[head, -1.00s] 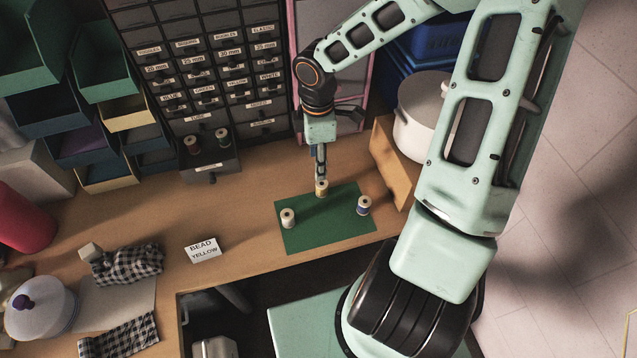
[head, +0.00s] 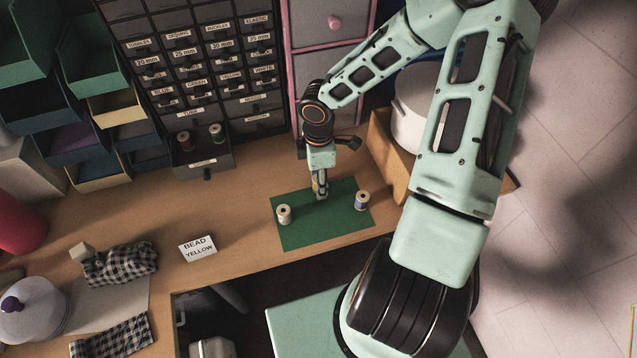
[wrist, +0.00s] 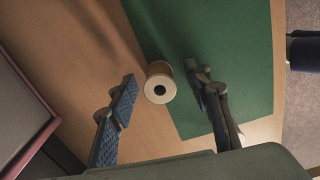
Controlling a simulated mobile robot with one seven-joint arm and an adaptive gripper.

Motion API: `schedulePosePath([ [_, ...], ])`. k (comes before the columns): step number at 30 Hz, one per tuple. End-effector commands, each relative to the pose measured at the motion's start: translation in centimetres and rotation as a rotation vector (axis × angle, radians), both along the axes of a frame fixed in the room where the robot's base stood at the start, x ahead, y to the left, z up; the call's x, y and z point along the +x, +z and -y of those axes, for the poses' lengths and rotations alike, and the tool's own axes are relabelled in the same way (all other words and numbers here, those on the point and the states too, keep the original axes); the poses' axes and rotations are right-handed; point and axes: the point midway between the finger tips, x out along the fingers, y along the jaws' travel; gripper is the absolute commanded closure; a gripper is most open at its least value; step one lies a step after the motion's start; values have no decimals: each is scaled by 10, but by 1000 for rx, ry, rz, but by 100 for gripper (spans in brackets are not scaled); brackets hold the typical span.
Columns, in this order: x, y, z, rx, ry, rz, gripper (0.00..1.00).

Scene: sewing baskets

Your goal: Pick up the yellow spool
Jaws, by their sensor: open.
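The yellow spool (wrist: 158,75) stands at the edge of the green mat (wrist: 240,70) in the wrist view, seen from above with its pale round end and dark hole. My gripper (wrist: 161,86) is open, with one finger on each side of the spool and a gap on both sides. In the head view my gripper (head: 320,190) points down at the mat's back edge and largely hides this spool. Whether the fingers are low enough to span the spool's body is hard to tell.
A pale spool (head: 284,214) stands on the mat's left part and a blue-purple spool (head: 361,201) on its right. A card reading "BEAD YELLOW" (head: 198,248) lies left of the mat. Behind are labelled drawers (head: 200,75); a wooden box (head: 385,150) stands to the right.

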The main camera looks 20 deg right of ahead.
Motion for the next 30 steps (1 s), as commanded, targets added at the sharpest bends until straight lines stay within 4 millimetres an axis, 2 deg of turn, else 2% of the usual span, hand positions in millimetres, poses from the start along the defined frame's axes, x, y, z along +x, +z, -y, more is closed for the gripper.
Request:
schedulePosePath([
  [5,0,0,0,0,0,1,55],
  [15,0,0,0,0,0,1,92],
  [23,1,3,0,0,1,2,92],
  [26,1,12,0,-1,1,3,92],
  [30,2,37,1,-3,-2,5,92],
])
